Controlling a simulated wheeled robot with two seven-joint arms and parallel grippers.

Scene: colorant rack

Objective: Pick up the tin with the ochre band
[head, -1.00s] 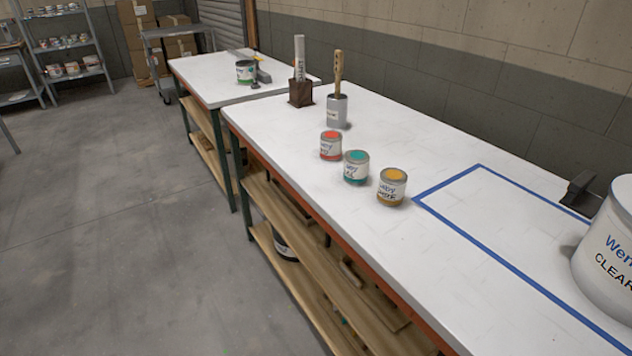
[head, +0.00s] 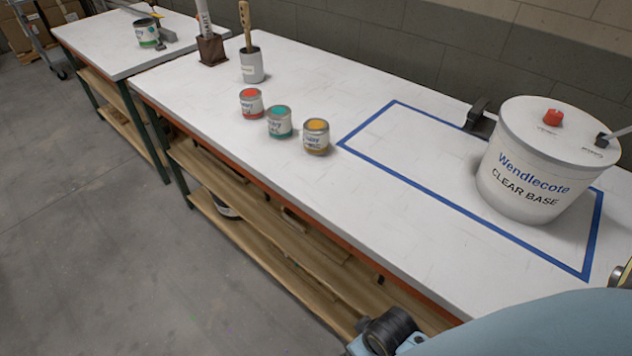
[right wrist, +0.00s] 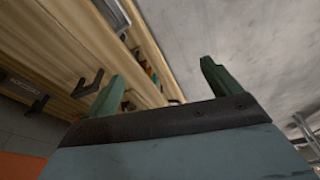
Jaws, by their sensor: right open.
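The tin with the ochre band (head: 316,137) stands upright on the white bench, the rightmost of three small tins in the head view. The teal tin (head: 279,122) and the red tin (head: 251,103) stand to its left, slightly farther back. My right gripper (right wrist: 160,85) shows in the right wrist view, its two green fingers wide apart with nothing between them. It is away from the tins, with shelf boards and floor behind it. My left gripper is not in view.
A large white Wendlecote bucket (head: 535,165) stands at the right inside a blue tape rectangle (head: 352,132). A grey brush pot (head: 252,66) and a dark wooden block (head: 212,49) stand behind the tins. The bench is clear in front of the tape.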

